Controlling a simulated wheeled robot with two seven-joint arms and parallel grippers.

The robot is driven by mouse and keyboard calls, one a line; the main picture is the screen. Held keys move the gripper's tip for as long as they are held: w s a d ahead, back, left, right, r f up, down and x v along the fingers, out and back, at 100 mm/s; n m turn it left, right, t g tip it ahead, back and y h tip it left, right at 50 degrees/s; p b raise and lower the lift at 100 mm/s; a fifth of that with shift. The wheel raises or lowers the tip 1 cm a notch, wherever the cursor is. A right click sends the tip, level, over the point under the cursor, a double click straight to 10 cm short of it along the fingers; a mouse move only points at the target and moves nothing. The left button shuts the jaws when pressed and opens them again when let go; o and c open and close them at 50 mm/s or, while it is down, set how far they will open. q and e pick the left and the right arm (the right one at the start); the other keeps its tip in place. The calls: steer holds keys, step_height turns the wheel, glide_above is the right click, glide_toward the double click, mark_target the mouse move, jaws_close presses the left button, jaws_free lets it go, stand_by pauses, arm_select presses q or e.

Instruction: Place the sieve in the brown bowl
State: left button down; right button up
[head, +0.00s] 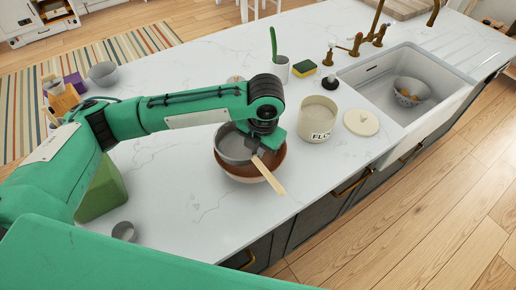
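The sieve (232,147) is a grey round basket with a light wooden handle pointing toward the front right. It is over the brown bowl (240,175) on the white counter, at or inside its rim; I cannot tell whether it touches the bowl. My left gripper (257,151) points down above the bowl's right side and appears shut on the sieve where basket and handle meet. Its fingertips are partly hidden by the wrist. My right gripper is not in view.
A flour canister (317,118) stands right of the bowl, with a round lid (361,122) beside it. Farther right is the sink (390,85) with a bowl (410,91) inside. A green box (103,192) and a grey cup (124,231) are at left. The front counter edge is close.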

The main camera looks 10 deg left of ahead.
arm_select(q)
steer(key=shift+f, duration=0.35)
steer(key=shift+f, duration=0.15)
steer(key=shift+f, duration=0.4)
steer(key=c, duration=1.7)
jaws_free()
steer(key=shift+r, duration=0.45)
steer(key=shift+s+d+r+b, duration=0.15)
steer(key=shift+r+b, duration=0.4)
steer(key=shift+r, duration=1.5)
steer(key=shift+d+r+b, duration=0.2)
steer(key=shift+r+b, duration=0.35)
steer(key=shift+r, duration=1.45)
steer(key=shift+s+d+r+b, duration=0.15)
steer(key=shift+r+b, duration=0.4)
steer(key=shift+r, duration=1.5)
